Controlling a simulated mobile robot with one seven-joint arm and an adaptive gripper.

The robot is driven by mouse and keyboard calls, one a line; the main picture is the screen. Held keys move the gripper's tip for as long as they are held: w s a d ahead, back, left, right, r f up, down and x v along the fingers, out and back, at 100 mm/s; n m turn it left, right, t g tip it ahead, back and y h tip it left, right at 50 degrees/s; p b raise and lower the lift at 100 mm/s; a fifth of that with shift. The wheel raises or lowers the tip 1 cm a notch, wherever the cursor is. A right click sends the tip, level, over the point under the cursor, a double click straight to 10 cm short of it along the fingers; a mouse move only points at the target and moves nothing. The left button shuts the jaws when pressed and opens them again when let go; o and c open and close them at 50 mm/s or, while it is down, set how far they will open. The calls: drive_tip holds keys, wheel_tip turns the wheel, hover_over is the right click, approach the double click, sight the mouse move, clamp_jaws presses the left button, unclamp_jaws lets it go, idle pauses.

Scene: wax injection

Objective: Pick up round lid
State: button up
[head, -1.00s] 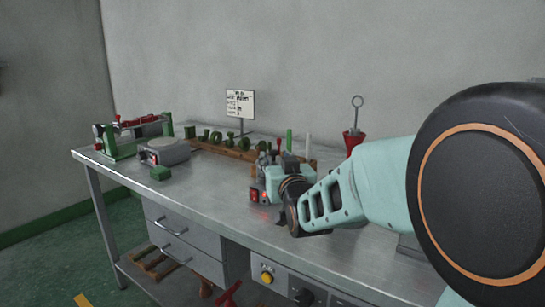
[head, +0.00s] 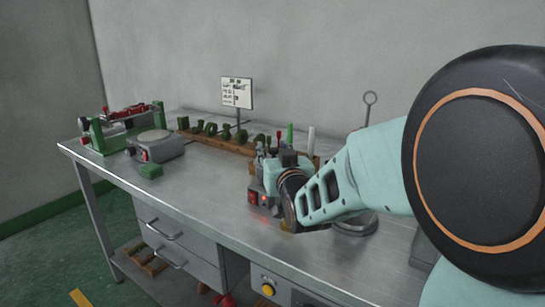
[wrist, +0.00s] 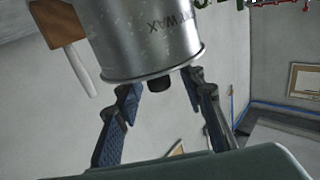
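The silver wax pot (wrist: 150,40) fills the top of the wrist view, its "WAX" lettering upside down. The round lid shows only edge-on at the pot's end, with a black knob (wrist: 158,84) sticking out. My gripper (wrist: 163,88) is open, one finger on each side of the knob, with gaps between. In the head view, my wrist and gripper are over the wax unit with a red switch (head: 253,197) on the bench. The pot and lid are mostly hidden there by my arm.
The metal bench (head: 205,185) has bare room at its front left. A wooden rack (head: 228,144) and small sign (head: 237,92) stand behind. A ringed rod (head: 370,97) rises behind my arm.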

drive_tip(key=shift+s, duration=0.1)
clamp_jaws()
